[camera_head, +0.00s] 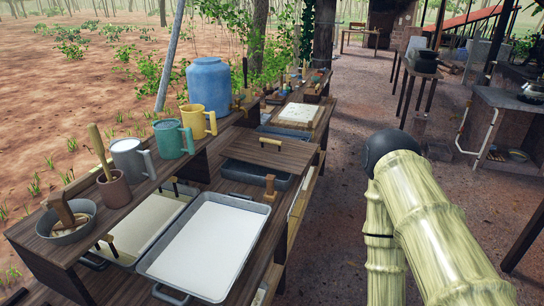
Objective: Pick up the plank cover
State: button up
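The plank cover (282,157) looks like a dark brown flat wooden board with a small light wooden bar handle (270,141) on top. It lies over the back part of a dark grey tray (236,171) on the bench. Part of the tray shows below its front edge. My gripper is out of view. Only my arm's bamboo-like links show at the right, apart from the board and to its right.
White-filled trays (204,302) stand in front of the board. Mugs, a blue jar (209,88) and a bowl (66,229) line the raised shelf at left. A small wooden post (270,187) stands near the bench edge. The dirt aisle (330,200) beside the bench is open.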

aim_at(291, 155)
jog(key=z, duration=1.25)
jog(key=i, duration=2)
jog(key=u, duration=1.65)
